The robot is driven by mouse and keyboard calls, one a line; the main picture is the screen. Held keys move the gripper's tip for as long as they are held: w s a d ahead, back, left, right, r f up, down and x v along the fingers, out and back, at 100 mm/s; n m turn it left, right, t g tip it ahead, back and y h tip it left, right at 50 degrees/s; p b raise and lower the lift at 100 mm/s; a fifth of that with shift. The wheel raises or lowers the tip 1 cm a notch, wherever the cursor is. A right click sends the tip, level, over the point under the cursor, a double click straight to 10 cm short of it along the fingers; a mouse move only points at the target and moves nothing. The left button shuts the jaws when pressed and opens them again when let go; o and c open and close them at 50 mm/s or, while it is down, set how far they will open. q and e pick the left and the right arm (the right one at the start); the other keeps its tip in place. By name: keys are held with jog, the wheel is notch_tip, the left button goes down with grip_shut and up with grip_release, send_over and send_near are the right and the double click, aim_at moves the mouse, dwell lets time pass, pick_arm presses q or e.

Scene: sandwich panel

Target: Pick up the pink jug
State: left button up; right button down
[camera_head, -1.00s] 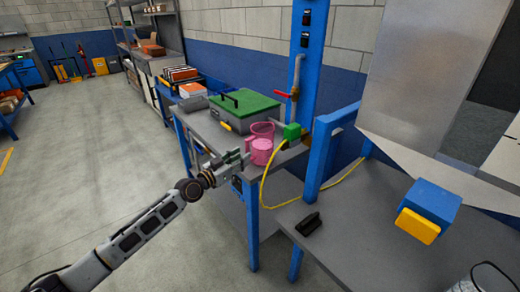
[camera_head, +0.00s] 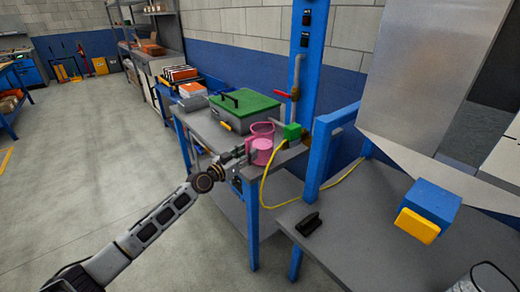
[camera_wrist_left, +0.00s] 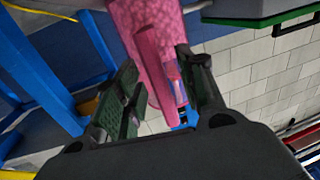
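The pink jug (camera_head: 262,152) stands near the front right of the grey workbench (camera_head: 205,125) in the head view. In the left wrist view, part of the pink jug (camera_wrist_left: 158,30) and its long handle fill the upper middle. My left gripper (camera_head: 247,149) is at the jug's left side. In the wrist view the left gripper (camera_wrist_left: 160,95) has its dark fingers apart on either side of the handle, with gaps visible, so it is open. Most of the jug's body lies outside the wrist view. My right gripper does not show.
A grey case with a green lid (camera_head: 243,105) sits behind the jug. A green block (camera_head: 293,131) with a yellow hose is close at the right, by a blue post (camera_head: 309,60). A blue and yellow box (camera_head: 430,208) is on the right table.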

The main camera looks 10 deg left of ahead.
pick_arm(q)
jog(key=shift+w+d, duration=0.25)
jog(key=shift+w, duration=0.2)
grip_shut()
dwell(0.3)
